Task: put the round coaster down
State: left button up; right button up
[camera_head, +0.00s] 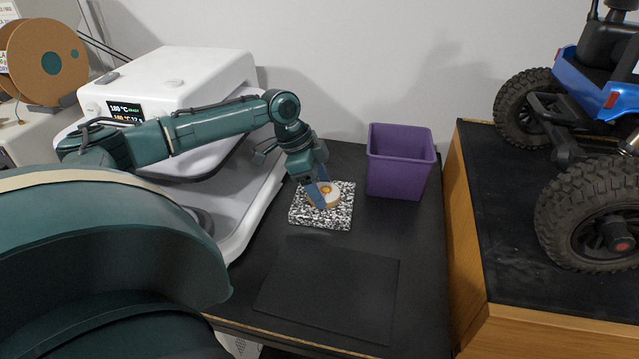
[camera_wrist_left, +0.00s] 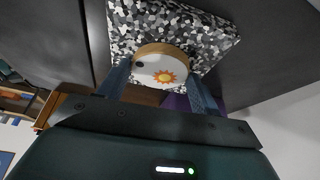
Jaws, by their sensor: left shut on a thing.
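The round coaster (camera_head: 332,196) is pale with a wooden rim and an orange sun print. It also shows in the left wrist view (camera_wrist_left: 158,66), between the two fingers. My left gripper (camera_head: 320,193) is shut on it, with its fingers across the coaster's sides. The coaster is over a black-and-white speckled square slab (camera_head: 338,217), which also fills the top of the left wrist view (camera_wrist_left: 205,30). I cannot tell whether the coaster touches the slab. My right gripper is not in view.
A purple bin (camera_head: 398,178) stands right of the slab. A dark flat mat (camera_head: 327,290) lies in front with clear room. A blue crawler (camera_head: 600,80) stands on the wooden-sided bench at right.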

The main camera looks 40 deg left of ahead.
pick_arm(q)
jog(key=o, duration=1)
jog(key=v, duration=1.2)
jog(key=shift+w+d+r+b, duration=0.1)
jog(key=shift+b, duration=0.25)
